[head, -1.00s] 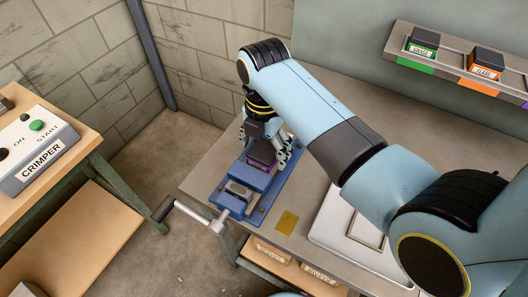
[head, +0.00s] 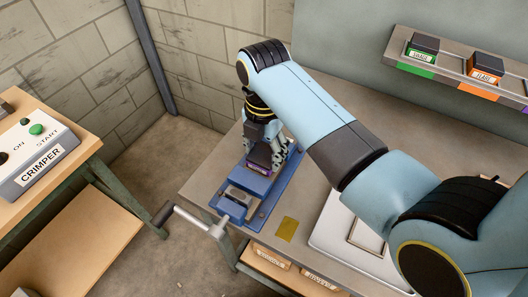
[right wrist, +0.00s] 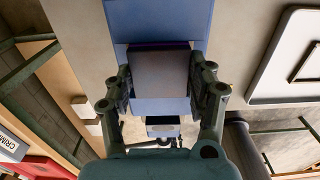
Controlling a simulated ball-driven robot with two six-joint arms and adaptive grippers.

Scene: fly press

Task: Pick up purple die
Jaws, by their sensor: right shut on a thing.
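The purple die (head: 258,157) is a dark block with purple edges and a small pale label, on or just above the blue press vise bed (head: 250,184). My right gripper (head: 272,152) reaches down over it from behind and is shut on it. In the right wrist view the die (right wrist: 160,72) lies between the two dark fingers of my right gripper (right wrist: 160,90), one along each side. The blue bed (right wrist: 160,22) shows behind it. I cannot tell whether the die touches the bed. My left gripper is not in view.
A crank handle (head: 190,220) sticks out from the vise past the table edge. A brass plate (head: 286,229) and a pale tray (head: 330,235) lie to the right. The die rack (head: 465,75) hangs at the back. A crimper (head: 40,155) stands on the left bench.

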